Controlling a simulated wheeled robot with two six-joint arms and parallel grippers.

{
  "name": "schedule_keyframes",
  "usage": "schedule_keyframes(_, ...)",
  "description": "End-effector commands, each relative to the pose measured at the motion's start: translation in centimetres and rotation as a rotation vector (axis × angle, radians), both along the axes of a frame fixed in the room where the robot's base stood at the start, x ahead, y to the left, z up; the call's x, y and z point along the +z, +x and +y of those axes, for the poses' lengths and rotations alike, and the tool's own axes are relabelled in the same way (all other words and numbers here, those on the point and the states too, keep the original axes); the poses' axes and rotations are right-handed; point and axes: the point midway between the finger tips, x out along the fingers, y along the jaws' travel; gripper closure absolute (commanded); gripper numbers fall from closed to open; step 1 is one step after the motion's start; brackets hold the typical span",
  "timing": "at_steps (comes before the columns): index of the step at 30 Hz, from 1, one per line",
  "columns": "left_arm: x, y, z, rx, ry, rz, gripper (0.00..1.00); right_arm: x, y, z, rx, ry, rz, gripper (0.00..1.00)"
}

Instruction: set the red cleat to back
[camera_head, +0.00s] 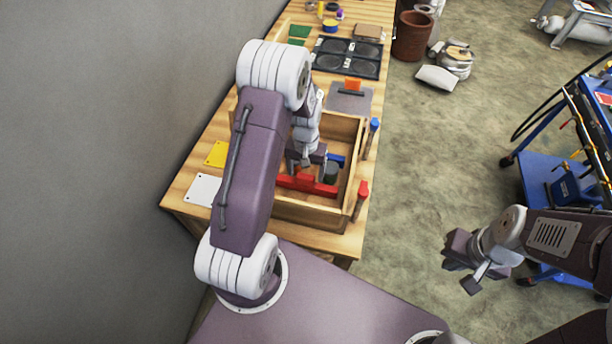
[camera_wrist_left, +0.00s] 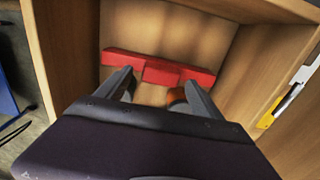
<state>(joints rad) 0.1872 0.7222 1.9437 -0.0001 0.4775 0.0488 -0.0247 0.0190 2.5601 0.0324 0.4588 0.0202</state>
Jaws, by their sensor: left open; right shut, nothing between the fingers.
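The red cleat (camera_head: 308,185) is a red bar with a thicker middle block. It lies in the near part of the wooden box (camera_head: 300,213) on the bench. In the left wrist view the cleat (camera_wrist_left: 160,71) runs across the compartment, just beyond my fingertips. My left gripper (camera_wrist_left: 159,80) is open, its fingers spread on either side of the middle block's line, with nothing held. In the head view my left gripper (camera_head: 305,160) hangs over the box, partly hidden by its own arm. My right gripper (camera_head: 468,265) is shut and empty, out over the floor at the right.
A blue piece (camera_head: 336,159) and a dark green cylinder (camera_head: 331,172) are in the box near the cleat. A red-topped post (camera_head: 361,197) and a blue-topped post (camera_head: 371,136) stand along its right side. Yellow (camera_head: 216,154) and white (camera_head: 202,190) plates lie at left.

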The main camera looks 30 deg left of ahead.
Motion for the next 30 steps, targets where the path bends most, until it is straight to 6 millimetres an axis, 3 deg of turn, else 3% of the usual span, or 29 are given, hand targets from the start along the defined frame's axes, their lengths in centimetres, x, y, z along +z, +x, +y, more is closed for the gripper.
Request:
schedule_keyframes(6, -2.7, 0.0, 0.0, 0.0, 0.0, -0.001, 0.24, 0.3, 0.0, 0.0, 0.0, 0.0, 0.0, 1.0)
schedule_keyframes(14, -3.1, 0.0, 0.0, 0.0, 0.0, -0.002, 0.24, 0.3, 0.0, 0.0, 0.0, 0.0, 0.0, 1.0)
schedule_keyframes(17, -3.0, 0.0, 0.0, 0.0, 0.0, -0.002, 0.46, 0.3, 0.0, 0.0, 0.0, 0.0, 0.0, 1.0)
schedule_keyframes(23, -3.0, 0.0, 0.0, 0.0, 0.0, -0.002, 1.0, 0.3, 0.0, 0.0, 0.0, 0.0, 0.0, 1.0)
schedule_keyframes(30, -3.0, 0.0, 0.0, 0.0, 0.0, -0.001, 1.0, 0.3, 0.0, 0.0, 0.0, 0.0, 0.0, 1.0)
